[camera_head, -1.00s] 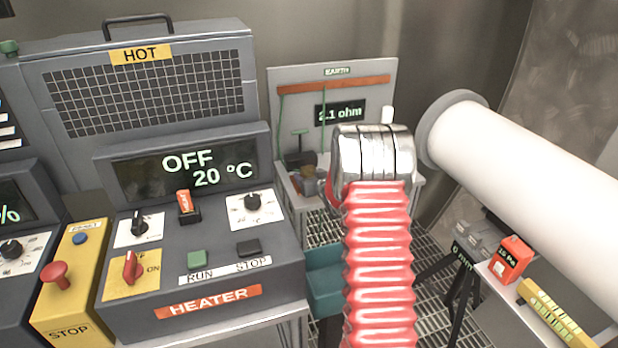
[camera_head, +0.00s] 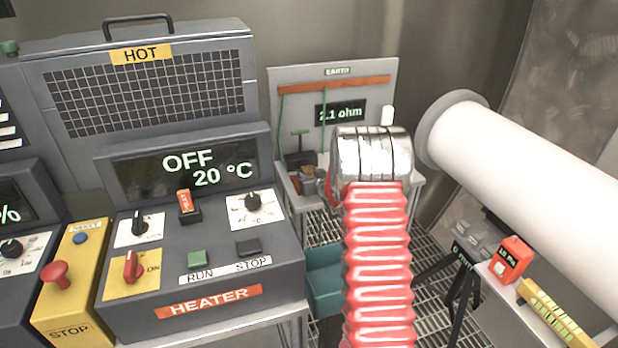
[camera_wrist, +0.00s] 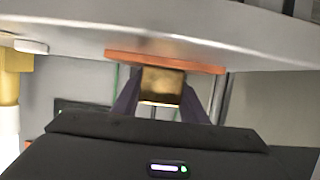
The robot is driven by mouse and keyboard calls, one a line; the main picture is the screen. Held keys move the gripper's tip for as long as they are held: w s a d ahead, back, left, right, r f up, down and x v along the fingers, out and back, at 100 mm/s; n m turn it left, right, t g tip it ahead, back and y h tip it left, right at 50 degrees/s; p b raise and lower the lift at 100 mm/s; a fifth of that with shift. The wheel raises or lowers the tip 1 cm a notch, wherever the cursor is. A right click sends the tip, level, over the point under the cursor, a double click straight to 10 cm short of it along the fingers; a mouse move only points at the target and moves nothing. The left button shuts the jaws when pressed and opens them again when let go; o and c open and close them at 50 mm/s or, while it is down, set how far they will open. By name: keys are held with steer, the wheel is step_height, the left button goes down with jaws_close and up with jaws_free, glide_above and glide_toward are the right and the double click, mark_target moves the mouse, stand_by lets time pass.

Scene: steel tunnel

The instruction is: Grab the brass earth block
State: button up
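The brass earth block (camera_wrist: 163,86) shows in the wrist view as a small gold box between the two dark purple fingers of my gripper (camera_wrist: 161,95). The fingers lean in against its left and right sides with no clear gap, so my gripper looks shut on it. In the head view, my silver wrist and red ribbed arm stand before the earth bench and hide much of this spot. The earth bench (camera_head: 408,187) has a grey back panel (camera_head: 290,74) marked EARTH, with a display (camera_head: 341,113) reading 2.1 ohm.
A copper-coloured bar (camera_head: 333,83) runs across the panel, with green wires. The heater cabinet (camera_head: 215,255) is close on the left; a large white pipe (camera_head: 530,190) is on the right. A teal bin (camera_head: 324,283) sits below.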

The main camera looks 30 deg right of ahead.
mark_target(310, 170)
steer(key=c, duration=0.9)
steer(key=shift+r, duration=0.1)
step_height(310, 170, up, 10)
steer(key=shift+f, duration=0.1)
stand_by(0.6)
